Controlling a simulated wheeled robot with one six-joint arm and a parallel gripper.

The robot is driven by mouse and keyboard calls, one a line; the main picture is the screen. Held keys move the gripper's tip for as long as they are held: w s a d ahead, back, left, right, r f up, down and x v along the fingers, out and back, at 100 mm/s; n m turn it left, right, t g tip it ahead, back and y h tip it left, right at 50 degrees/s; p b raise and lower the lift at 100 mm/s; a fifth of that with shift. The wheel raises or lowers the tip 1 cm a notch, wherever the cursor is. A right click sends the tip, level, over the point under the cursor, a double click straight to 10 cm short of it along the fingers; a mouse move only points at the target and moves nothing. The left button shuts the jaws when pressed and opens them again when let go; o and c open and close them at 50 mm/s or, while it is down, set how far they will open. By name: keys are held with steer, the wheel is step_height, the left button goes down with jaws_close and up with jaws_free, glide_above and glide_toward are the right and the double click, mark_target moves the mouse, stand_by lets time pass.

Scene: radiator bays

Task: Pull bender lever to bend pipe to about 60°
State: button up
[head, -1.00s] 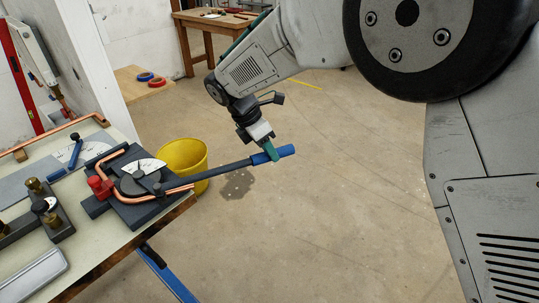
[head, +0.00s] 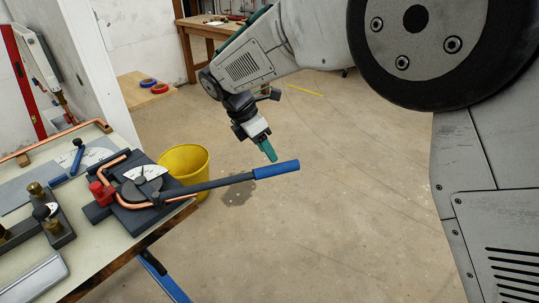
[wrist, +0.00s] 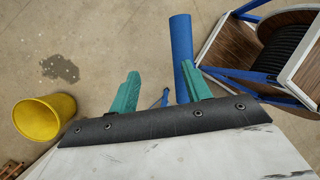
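The pipe bender (head: 172,193) sits on the table corner with a white angle scale (head: 148,172) too small to read. A copper pipe (head: 106,172) loops around its former and runs out along the lever. The dark lever (head: 222,182) sticks out over the floor and ends in a blue handle (head: 278,169). My gripper (head: 268,150) is above and behind the handle in the head view, seemingly apart from it. In the wrist view, my gripper (wrist: 158,82) has its green fingers spread. The handle (wrist: 181,40) shows beside the right finger, partly covered by it; contact cannot be told.
A yellow bucket (head: 186,163) stands on the floor behind the bender. In the wrist view a cable reel (wrist: 290,50) with a blue frame stands at right. Brass-fitted tooling (head: 45,215) lies on the table's near left. The floor right of the handle is clear.

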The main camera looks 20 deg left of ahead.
steer(key=v, duration=0.5)
